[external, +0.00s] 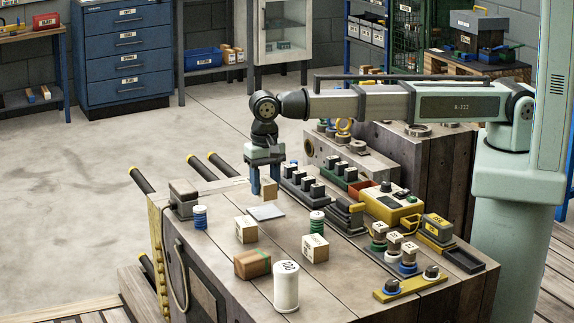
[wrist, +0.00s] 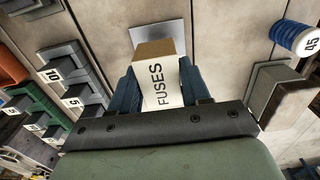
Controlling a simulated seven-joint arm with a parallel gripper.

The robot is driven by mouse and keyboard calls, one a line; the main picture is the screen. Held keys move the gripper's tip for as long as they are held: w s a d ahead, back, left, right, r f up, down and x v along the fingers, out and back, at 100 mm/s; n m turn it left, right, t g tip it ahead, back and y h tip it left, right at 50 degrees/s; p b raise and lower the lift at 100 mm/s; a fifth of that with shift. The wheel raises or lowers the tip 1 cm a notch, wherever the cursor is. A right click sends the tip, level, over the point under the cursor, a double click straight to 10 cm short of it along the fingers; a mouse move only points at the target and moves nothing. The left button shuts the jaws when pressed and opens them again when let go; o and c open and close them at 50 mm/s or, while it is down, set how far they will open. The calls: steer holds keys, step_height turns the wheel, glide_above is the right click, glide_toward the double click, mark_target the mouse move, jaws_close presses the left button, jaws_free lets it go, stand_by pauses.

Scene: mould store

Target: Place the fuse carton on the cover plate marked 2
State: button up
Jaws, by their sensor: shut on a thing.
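The fuse carton (external: 269,190) is a small tan box with a white label reading FUSES in the wrist view (wrist: 163,86). My gripper (external: 263,182) is shut on it with a blue finger on each side; the fingers also show in the wrist view (wrist: 162,88). The carton hangs above the bench top, close to a flat light-grey plate (external: 266,213). The plate shows beyond the carton in the wrist view (wrist: 147,34), partly hidden by it. No number is readable on the plate. I cannot tell the exact gap between carton and plate.
Two other cartons (external: 246,229) (external: 315,248), a brown box (external: 252,264) and a white cylinder (external: 286,287) stand nearer the camera. A blue-banded spool (external: 200,217) stands left, a green one (external: 317,222) right. Dark numbered blocks (wrist: 62,64) line one side.

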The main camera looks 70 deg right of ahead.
mark_target(265, 197)
steer(key=shift+f, duration=2.05)
steer(key=shift+f, duration=0.15)
steer(key=o, duration=1.1)
step_height(265, 197, up, 12)
steer(key=shift+r, duration=0.2)
